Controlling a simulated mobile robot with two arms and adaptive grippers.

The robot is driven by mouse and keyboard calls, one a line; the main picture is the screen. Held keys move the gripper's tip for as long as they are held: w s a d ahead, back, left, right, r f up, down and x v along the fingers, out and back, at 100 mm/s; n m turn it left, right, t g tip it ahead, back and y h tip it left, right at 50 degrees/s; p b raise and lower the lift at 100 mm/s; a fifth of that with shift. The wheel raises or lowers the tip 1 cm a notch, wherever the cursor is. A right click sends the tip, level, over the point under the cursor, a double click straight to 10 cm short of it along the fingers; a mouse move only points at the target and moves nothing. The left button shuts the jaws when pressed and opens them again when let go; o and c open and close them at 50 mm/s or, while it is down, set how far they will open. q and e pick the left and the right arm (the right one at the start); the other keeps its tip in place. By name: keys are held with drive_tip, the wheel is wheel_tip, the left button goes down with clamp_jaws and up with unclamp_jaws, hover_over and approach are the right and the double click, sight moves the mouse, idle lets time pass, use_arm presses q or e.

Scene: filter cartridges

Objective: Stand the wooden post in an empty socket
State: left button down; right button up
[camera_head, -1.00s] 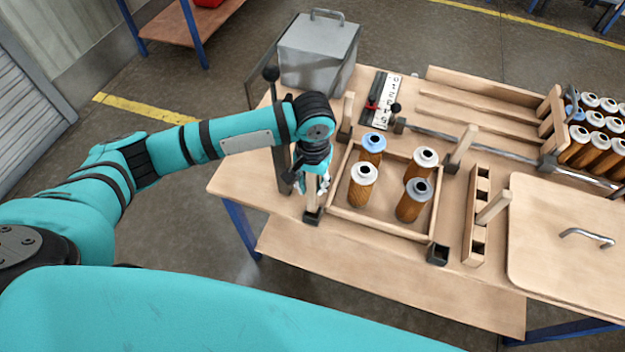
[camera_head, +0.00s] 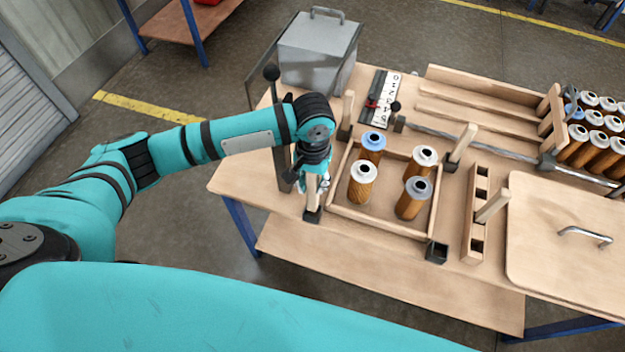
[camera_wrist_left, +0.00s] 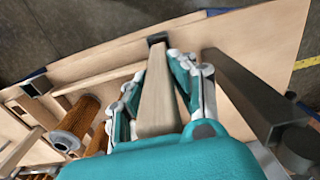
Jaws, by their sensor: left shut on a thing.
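My left gripper (camera_head: 318,180) is shut on the upright wooden post (camera_head: 311,192) at the front left corner of the tray. The post's lower end meets the black socket (camera_head: 312,214) there. In the left wrist view the post (camera_wrist_left: 157,98) runs between the fingers to the dark socket (camera_wrist_left: 157,39); how deep it sits I cannot tell. Another black socket (camera_head: 437,253) at the tray's front right corner is empty. Other posts stand at the back left (camera_head: 347,112) and back right (camera_head: 463,146) corners. My right gripper is out of view.
The wooden tray (camera_head: 380,226) holds several filter cartridges. A dark upright bar (camera_head: 280,150) stands close left of my gripper. A slotted wooden block (camera_head: 470,235) with a leaning peg and a handled board (camera_head: 560,215) lie to the right. A grey box (camera_head: 315,55) stands behind.

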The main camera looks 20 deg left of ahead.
sight(313, 193)
use_arm(q)
drive_tip(key=shift+f, duration=0.35)
drive_tip(key=shift+f+b, duration=0.85)
drive_tip(key=shift+f, duration=1.55)
drive_tip(key=c, duration=1)
unclamp_jaws()
drive_tip(key=shift+r, duration=0.25)
wheel_tip(313, 193, up, 12)
drive_tip(key=shift+f, duration=0.2)
drive_tip(key=shift+s+f, duration=0.1)
